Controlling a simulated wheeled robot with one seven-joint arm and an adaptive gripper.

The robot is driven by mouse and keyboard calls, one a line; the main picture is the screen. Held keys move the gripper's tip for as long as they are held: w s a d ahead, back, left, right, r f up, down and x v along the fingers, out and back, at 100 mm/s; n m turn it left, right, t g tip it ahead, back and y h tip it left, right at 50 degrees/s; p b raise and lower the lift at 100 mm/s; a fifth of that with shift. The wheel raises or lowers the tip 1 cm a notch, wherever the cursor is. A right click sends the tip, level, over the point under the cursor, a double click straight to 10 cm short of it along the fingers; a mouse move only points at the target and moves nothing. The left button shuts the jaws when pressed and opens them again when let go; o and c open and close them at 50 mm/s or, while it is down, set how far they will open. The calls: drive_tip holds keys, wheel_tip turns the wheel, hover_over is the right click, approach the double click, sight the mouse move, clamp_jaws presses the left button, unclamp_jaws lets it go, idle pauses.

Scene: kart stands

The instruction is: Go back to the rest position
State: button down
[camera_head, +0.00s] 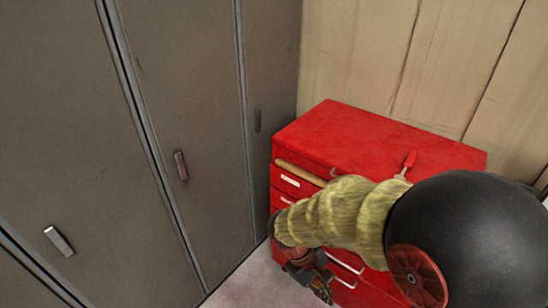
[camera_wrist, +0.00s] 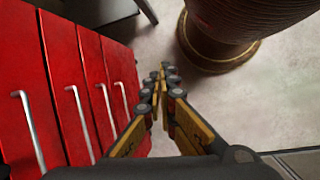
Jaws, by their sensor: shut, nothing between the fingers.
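My gripper (camera_head: 320,288) hangs at the end of my arm, in front of the drawer fronts of a red cabinet (camera_head: 340,133). In the wrist view its two yellow-and-black fingers (camera_wrist: 162,78) meet at the tips, with nothing between them. The cabinet's red drawers with pale handles (camera_wrist: 75,95) are to the left of the fingers in that view. My arm hides much of the cabinet's front and right side in the head view.
Tall grey lockers (camera_head: 190,80) stand at the left. A dark round-based object (camera_wrist: 215,50) stands on the pale floor (camera_wrist: 165,25).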

drive_tip(key=s+d+r+m+t+y, duration=0.2)
drive_tip(key=s+r+m+t, duration=0.1)
drive_tip(key=r, duration=0.8)
drive_tip(key=s+d+r+m+t+y, duration=0.2)
drive_tip(key=s+d+r+m+t, duration=0.1)
drive_tip(key=r, duration=0.8)
drive_tip(key=shift+s+m+t+y, duration=0.4)
drive_tip(key=shift+m+t, duration=0.3)
drive_tip(key=shift+m, duration=0.3)
drive_tip(key=shift+d, duration=0.25)
